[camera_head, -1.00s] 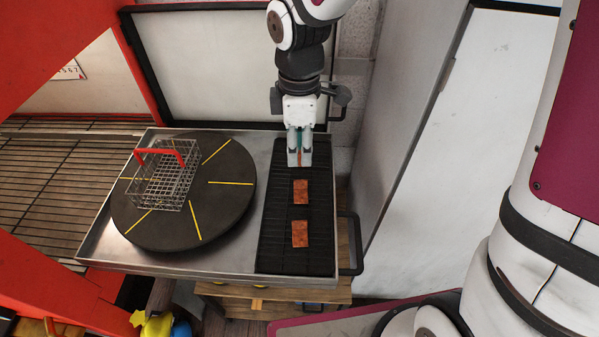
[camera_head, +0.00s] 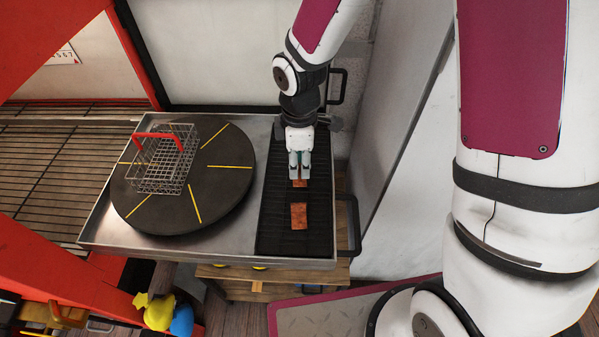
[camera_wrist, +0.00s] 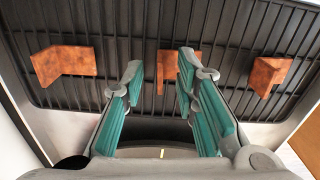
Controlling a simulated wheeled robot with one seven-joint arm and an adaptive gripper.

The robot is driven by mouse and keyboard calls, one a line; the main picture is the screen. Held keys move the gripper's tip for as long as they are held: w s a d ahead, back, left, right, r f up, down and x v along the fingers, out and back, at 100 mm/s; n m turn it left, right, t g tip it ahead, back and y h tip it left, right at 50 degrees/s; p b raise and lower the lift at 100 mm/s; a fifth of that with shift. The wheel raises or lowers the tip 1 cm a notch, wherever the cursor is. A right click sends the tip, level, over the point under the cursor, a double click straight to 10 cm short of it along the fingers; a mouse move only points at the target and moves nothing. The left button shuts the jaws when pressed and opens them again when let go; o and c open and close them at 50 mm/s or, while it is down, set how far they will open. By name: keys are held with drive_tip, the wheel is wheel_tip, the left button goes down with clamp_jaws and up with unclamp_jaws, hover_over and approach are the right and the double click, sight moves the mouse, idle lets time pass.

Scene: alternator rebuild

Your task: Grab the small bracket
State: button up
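Several rust-brown brackets lie in a row on the black slatted mat. The wrist view shows a wide one at left (camera_wrist: 65,63), a middle bracket (camera_wrist: 167,70) and a narrower-looking one at right (camera_wrist: 268,73). I cannot tell for sure which is the small one. In the head view a near bracket (camera_head: 299,215) lies clear, and a partly covered bracket (camera_head: 300,183) shows at my fingertips; the far one is hidden behind my gripper. My gripper (camera_head: 299,177) points down over the mat. Its teal-padded fingers (camera_wrist: 160,70) are open, one on each side of the middle bracket in the picture.
The black mat (camera_head: 290,243) fills the right side of a metal tray (camera_head: 103,240). A dark turntable (camera_head: 215,205) with yellow lines carries a wire basket (camera_head: 165,165) with a red handle, left of the mat. A black handle (camera_head: 353,228) sticks out at right.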

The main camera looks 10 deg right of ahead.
drive_tip(key=shift+c, duration=0.6)
clamp_jaws()
drive_tip(key=shift+r, duration=0.15)
